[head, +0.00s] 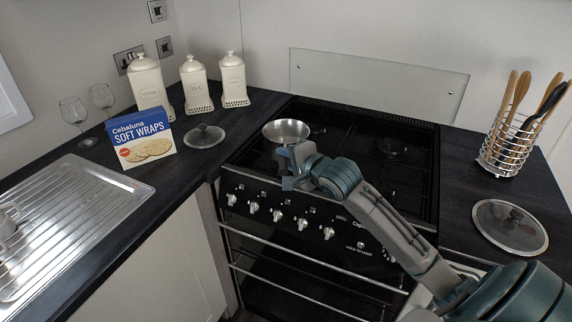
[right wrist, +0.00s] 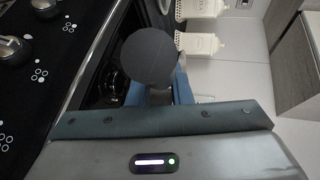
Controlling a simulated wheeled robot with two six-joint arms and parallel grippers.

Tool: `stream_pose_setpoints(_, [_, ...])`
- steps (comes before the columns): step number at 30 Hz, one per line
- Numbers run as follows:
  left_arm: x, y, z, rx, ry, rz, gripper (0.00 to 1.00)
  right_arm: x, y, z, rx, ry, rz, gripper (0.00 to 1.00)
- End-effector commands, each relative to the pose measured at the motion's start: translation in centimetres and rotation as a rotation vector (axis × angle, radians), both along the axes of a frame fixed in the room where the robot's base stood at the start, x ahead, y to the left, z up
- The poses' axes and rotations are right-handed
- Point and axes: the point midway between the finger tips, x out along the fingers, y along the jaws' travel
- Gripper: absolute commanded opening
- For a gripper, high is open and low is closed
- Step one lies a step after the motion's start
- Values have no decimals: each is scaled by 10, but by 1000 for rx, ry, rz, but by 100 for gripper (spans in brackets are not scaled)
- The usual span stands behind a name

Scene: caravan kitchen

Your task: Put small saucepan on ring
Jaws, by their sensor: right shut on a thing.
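The small saucepan (head: 286,130) is a shiny metal pan over the front left part of the black hob (head: 352,155). My right gripper (head: 288,165) is at its near side, shut on the pan's handle, which the gripper mostly hides. In the right wrist view the pan's dark round base (right wrist: 149,58) shows beyond the gripper (right wrist: 160,95). I cannot tell whether the pan rests on the ring or hangs just above it. My left gripper is not in view.
Left of the hob are a glass lid (head: 205,136), a soft wraps box (head: 142,138) and cream canisters (head: 196,85). On the right are another lid (head: 509,227) and a utensil rack (head: 508,145). Control knobs (head: 277,215) line the cooker front.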

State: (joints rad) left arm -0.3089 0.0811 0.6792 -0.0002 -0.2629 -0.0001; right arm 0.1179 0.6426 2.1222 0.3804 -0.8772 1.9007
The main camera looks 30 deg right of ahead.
Motion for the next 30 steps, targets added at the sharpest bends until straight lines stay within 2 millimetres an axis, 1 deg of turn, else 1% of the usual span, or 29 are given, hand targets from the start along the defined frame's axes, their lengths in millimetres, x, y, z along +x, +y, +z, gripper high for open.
stream_pose_setpoints(3, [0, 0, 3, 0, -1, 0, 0, 0, 0, -13, 0, -1, 0, 0])
stream_pose_setpoints(6, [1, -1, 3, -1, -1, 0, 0, 0, 0, -21, -1, -2, 0, 0])
stream_pose_setpoints(18, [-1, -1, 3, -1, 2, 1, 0, 0, 0, -25, -3, -4, 1, 0])
stream_pose_setpoints(19, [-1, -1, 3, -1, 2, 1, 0, 0, 0, -28, 0, 2, -1, 21])
stream_pose_setpoints(22, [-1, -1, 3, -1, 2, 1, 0, 0, 0, -27, 0, 1, -1, 40])
stream_pose_setpoints(30, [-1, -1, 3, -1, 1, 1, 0, -1, 0, -27, 0, 1, -1, 41])
